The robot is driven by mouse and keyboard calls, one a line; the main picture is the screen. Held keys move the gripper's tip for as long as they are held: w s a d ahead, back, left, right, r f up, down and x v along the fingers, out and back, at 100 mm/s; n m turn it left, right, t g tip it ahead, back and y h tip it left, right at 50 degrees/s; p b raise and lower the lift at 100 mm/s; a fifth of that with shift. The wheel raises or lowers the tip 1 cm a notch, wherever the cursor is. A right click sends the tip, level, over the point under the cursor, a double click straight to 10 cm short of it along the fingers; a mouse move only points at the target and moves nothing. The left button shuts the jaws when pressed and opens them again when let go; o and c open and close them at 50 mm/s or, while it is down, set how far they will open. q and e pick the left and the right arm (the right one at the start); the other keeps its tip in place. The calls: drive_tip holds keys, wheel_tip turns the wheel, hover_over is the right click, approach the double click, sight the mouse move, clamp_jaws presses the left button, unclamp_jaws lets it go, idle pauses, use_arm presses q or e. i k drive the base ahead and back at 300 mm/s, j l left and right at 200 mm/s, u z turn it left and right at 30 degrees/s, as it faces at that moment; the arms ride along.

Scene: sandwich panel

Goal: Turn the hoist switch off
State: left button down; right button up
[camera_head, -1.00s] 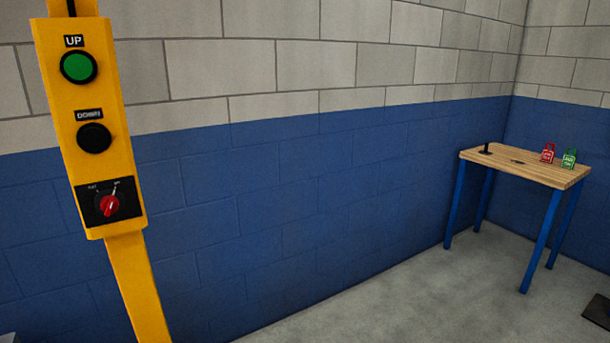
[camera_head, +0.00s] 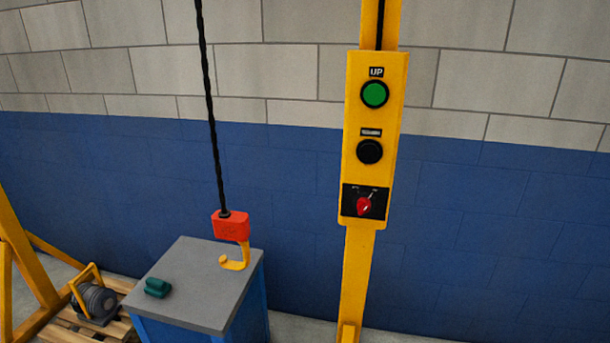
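The hoist switch (camera_head: 364,206) is a red rotary knob on a black plate, low on a yellow control box (camera_head: 351,129) that is fixed to a yellow post. Two position marks show above the knob, but their lettering is too small to read. Its pointer looks tilted up toward the right mark, though this is hard to tell. Above it are a black button (camera_head: 369,151) and a green UP button (camera_head: 375,94). Neither of my grippers is in view, and nothing touches the switch.
A red hoist block with a yellow hook (camera_head: 236,262) hangs on a black chain over a grey-topped blue cabinet (camera_head: 196,262). A small green object (camera_head: 157,288) lies on that top. At left, a motor-like unit (camera_head: 98,301) sits on a wooden pallet near a yellow frame (camera_head: 22,250).

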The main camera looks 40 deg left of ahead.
sight(364, 203)
drive_tip(key=u, duration=1.3)
